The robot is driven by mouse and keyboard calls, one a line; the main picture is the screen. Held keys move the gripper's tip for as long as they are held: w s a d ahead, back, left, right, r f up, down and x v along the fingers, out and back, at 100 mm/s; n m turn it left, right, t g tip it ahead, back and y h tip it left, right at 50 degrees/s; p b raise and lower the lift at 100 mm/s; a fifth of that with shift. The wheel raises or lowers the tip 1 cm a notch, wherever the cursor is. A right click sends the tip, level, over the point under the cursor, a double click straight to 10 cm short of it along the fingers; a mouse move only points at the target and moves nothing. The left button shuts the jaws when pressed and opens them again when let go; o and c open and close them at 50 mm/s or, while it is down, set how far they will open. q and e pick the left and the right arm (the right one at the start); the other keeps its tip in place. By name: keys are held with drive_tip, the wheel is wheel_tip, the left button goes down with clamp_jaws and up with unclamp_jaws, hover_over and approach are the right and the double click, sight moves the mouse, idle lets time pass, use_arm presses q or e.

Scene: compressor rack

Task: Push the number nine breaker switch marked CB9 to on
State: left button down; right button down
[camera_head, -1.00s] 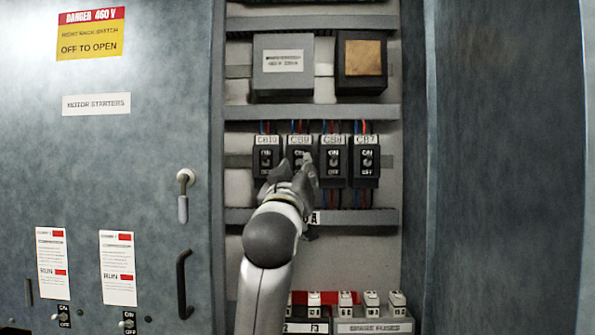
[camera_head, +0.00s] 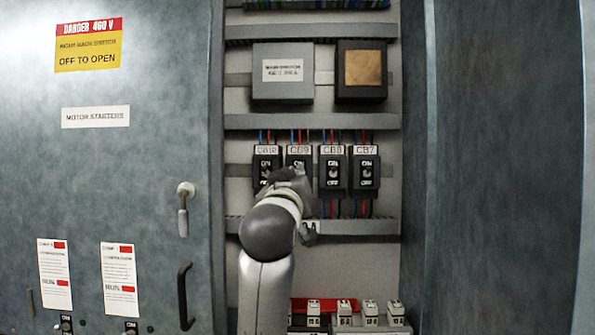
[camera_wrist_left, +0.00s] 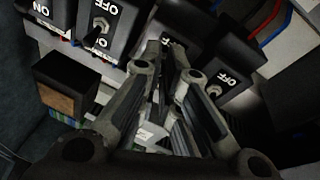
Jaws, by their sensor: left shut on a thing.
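The CB9 breaker (camera_head: 299,158) is the second from the left in a row of black breakers with white labels. Its ON mark shows in the head view, but my left gripper hides its toggle and lower half. My left gripper (camera_head: 288,176) is at the front of CB9, its arm rising from below. In the left wrist view, the gripper (camera_wrist_left: 165,62) has its fingers drawn together at the breaker faces, shut on what seems to be the CB9 switch. The toggle's position cannot be seen. My right gripper is not in view.
CB10 (camera_head: 266,163) is close on the left; CB8 (camera_head: 333,170) and CB7 (camera_head: 365,170) stand on the right. A grey rail (camera_head: 365,226) runs below them. A door with a handle (camera_head: 184,296) is at left. Fuses (camera_head: 344,312) stand at the bottom.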

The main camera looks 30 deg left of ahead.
use_arm(q)
wheel_tip(320, 180, up, 4)
drive_tip(key=g+h+p, duration=0.1)
drive_tip(key=g+p, duration=0.1)
drive_tip(key=p, duration=0.3)
drive_tip(key=g+h+p, duration=0.1)
drive_tip(key=g+p, duration=0.1)
drive_tip(key=p, duration=0.3)
drive_tip(key=n+g+h+p, duration=0.1)
drive_tip(key=g+p, duration=0.2)
drive_tip(key=p, duration=0.2)
drive_tip(key=shift+w+a+f, duration=0.1)
drive_tip(key=shift+w+f, duration=0.05)
drive_tip(key=shift+f, duration=0.1)
drive_tip(key=c, duration=1.5)
unclamp_jaws()
drive_tip(key=shift+c, duration=0.2)
drive_tip(key=shift+f, duration=0.1)
drive_tip(key=shift+a, duration=0.1)
